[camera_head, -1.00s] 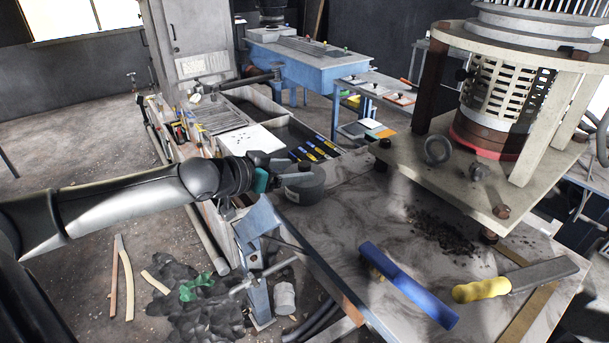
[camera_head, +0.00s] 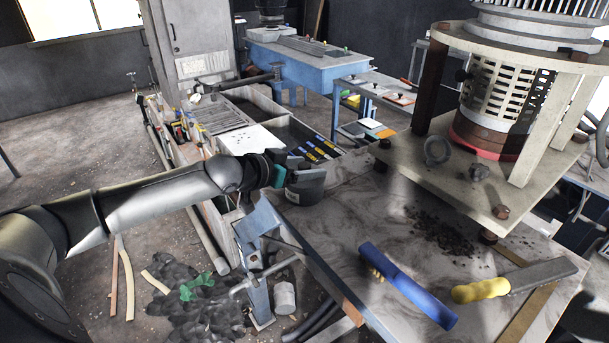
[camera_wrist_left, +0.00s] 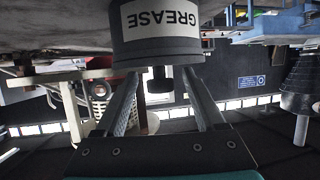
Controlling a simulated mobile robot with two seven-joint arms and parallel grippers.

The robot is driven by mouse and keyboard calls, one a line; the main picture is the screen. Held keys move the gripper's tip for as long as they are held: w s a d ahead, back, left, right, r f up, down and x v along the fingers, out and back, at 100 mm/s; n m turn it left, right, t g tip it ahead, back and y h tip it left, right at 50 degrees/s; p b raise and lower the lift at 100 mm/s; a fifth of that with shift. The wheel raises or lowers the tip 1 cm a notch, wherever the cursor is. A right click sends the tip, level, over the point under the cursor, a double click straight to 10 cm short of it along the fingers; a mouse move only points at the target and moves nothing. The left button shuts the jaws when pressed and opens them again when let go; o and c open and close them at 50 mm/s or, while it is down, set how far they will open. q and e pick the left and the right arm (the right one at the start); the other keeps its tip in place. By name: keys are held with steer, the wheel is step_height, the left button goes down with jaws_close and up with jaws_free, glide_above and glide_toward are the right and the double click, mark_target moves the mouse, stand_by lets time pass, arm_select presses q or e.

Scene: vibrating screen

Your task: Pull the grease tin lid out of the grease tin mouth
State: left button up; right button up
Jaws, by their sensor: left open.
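The grease tin (camera_head: 306,190) is a dark grey round tin standing at the near left edge of the bench top. In the left wrist view the tin appears upside down, with a white GREASE label (camera_wrist_left: 160,18). The grease tin lid (camera_wrist_left: 155,52) shows there as a dark disc in the tin mouth, with a short dark knob (camera_wrist_left: 160,82). My left gripper (camera_head: 297,162) is at the top of the tin. In the left wrist view its two open fingers (camera_wrist_left: 161,76) lie either side of the knob, apparently clear of it. My right gripper is not in view.
A blue-handled brush (camera_head: 408,285) and a yellow-handled tool (camera_head: 482,290) lie on the bench (camera_head: 345,225). Dark grit (camera_head: 440,230) is scattered beside the vibrating screen (camera_head: 500,110). A blue vise-like stand (camera_head: 257,240) is below my left forearm.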

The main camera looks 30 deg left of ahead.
arm_select(q)
jaws_close()
stand_by(0.4)
steer(key=shift+r, duration=0.1)
